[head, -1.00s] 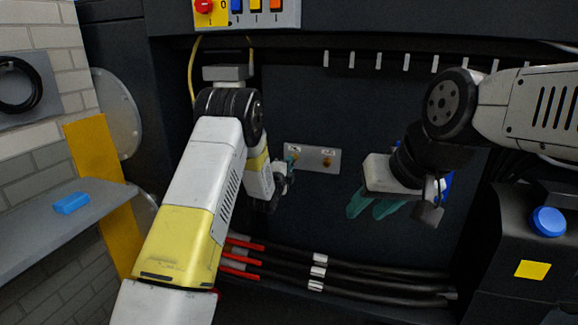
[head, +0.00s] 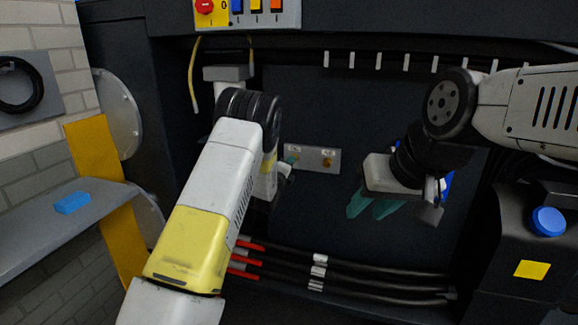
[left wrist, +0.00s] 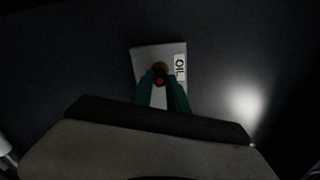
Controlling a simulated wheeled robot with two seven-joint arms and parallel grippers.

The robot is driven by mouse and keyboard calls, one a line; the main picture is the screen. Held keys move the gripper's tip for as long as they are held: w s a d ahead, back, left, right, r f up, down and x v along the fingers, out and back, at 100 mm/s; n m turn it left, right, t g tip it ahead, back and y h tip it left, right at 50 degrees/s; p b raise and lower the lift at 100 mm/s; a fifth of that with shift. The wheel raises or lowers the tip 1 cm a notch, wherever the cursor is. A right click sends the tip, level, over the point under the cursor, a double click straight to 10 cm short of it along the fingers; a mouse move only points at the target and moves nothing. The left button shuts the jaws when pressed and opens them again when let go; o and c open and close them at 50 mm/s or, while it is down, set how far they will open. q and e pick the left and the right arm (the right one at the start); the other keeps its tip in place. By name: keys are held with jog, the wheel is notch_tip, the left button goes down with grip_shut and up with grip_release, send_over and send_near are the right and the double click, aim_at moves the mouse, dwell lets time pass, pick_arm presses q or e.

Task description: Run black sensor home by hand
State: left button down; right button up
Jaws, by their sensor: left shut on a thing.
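A light metal plate (head: 313,158) with two brass fittings (head: 327,162) sits on the dark back panel. In the left wrist view the plate (left wrist: 146,58) carries an "OIL" label beside an orange-brown fitting (left wrist: 159,67). My left gripper (left wrist: 161,84) has its green fingers close together at this fitting, shut on a small part with a red spot (left wrist: 159,81). Most of that part is hidden between the fingers, so I cannot tell its body colour or how deep it sits. In the head view my left gripper (head: 289,161) is mostly behind its own arm. My right gripper (head: 371,210) is open and empty, right of the plate.
Black cables (head: 375,283) with red sleeves run along the bottom. A yellow lead (head: 192,82) hangs at upper left. A dark box with a blue cap (head: 548,221) stands at right.

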pick_arm(q)
jog(key=m, duration=1.4)
jog(key=shift+w+m, duration=0.1)
jog(key=shift+m, duration=0.2)
jog(key=c, duration=1.2)
grip_release()
jog(key=shift+c, duration=1.3)
jog(key=shift+v, duration=1.1)
